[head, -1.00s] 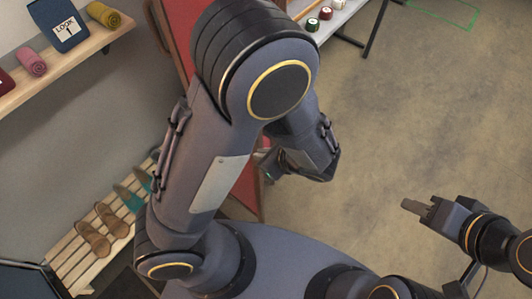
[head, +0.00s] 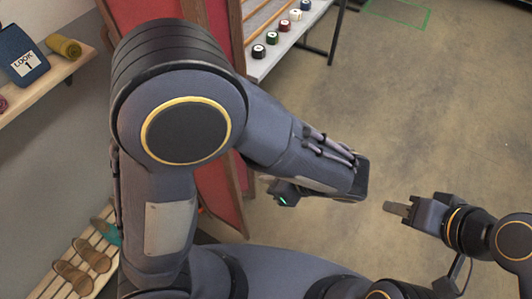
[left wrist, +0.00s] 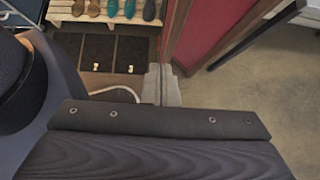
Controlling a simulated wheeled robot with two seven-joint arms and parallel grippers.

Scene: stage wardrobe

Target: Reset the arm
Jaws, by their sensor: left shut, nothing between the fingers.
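My left arm fills the middle of the head view, its elbow raised and its forearm pointing right and down. In the left wrist view my left gripper (left wrist: 162,84) has its pale grey fingers together with nothing between them. In the head view it is mostly hidden behind the forearm. My right gripper (head: 396,208) is at the lower right of the head view, its grey fingertips pointing left over bare floor. It is seen side-on, so its opening does not show.
Red framed panels (head: 222,190) stand close behind my left arm. A grey table (head: 268,60) with several small coloured items is beyond. At left are a wall shelf (head: 42,88) and a slatted shoe rack (head: 88,252). Dark mats (left wrist: 100,55) lie below the rack. Floor at right is clear.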

